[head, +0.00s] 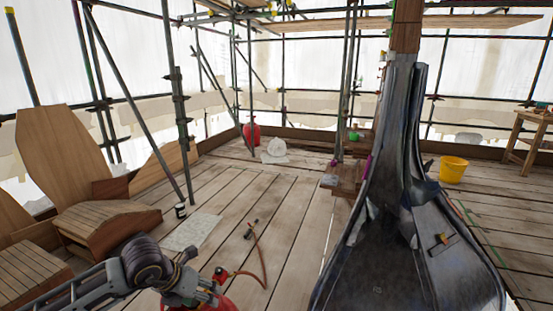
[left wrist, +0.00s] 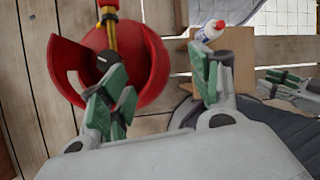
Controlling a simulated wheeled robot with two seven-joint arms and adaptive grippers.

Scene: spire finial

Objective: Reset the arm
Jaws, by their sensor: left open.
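My left arm comes in at the bottom left of the head view. Its gripper (head: 213,288) is low over the boards, right by a red gas bottle (head: 222,303). In the left wrist view the two green-padded fingers (left wrist: 162,88) are spread apart with nothing held between them. The red bottle (left wrist: 155,72) with its round collar and brass-coloured fitting lies behind the left finger; I cannot tell whether they touch. A white bottle with a red tip (left wrist: 212,32) shows just beyond the right finger.
A hose with a torch (head: 251,230) lies on the boards beside a pale sheet (head: 193,232). A tall dark metal-clad spire (head: 395,200) stands on the right. Wooden boxes (head: 107,222) are at left, a yellow bucket (head: 453,170) at right. Scaffold poles (head: 178,100) surround the deck.

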